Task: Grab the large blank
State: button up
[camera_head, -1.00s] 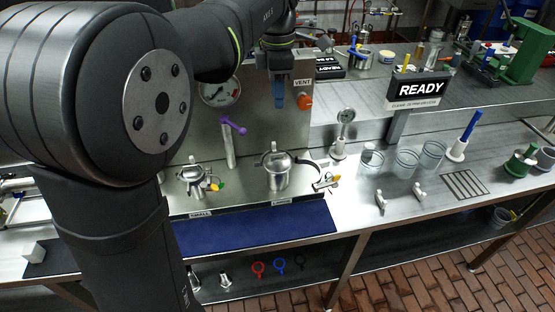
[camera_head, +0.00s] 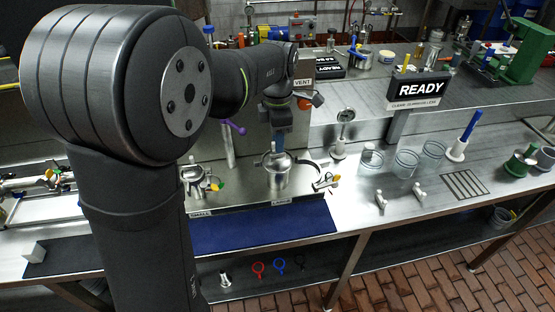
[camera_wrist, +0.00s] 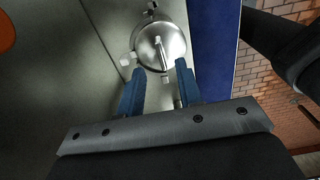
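A round metal vessel with a domed top and an upright stem (camera_head: 277,176) stands behind the label that seems to read LARGE; I take it for the large blank. In the wrist view its dome (camera_wrist: 170,40) lies just beyond my fingertips, with a pale bar-like stem pointing toward the gap. My gripper (camera_wrist: 158,70) has two blue fingers, spread apart with nothing clamped between them. In the head view my gripper (camera_head: 278,145) points down just above and behind the vessel's top. Whether a finger touches it cannot be told.
A smaller metal vessel (camera_head: 195,180) stands to the left behind the SMALL label. A purple-handled lever (camera_head: 230,145) rises behind. A blue mat (camera_head: 260,228) lies in front. Glass beakers (camera_head: 406,163) and a READY sign (camera_head: 420,90) are to the right.

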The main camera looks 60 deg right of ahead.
aim_at(278, 158)
notch_tip(278, 158, down, 4)
jog(key=shift+a+f, duration=0.1)
grip_shut()
dwell(0.4)
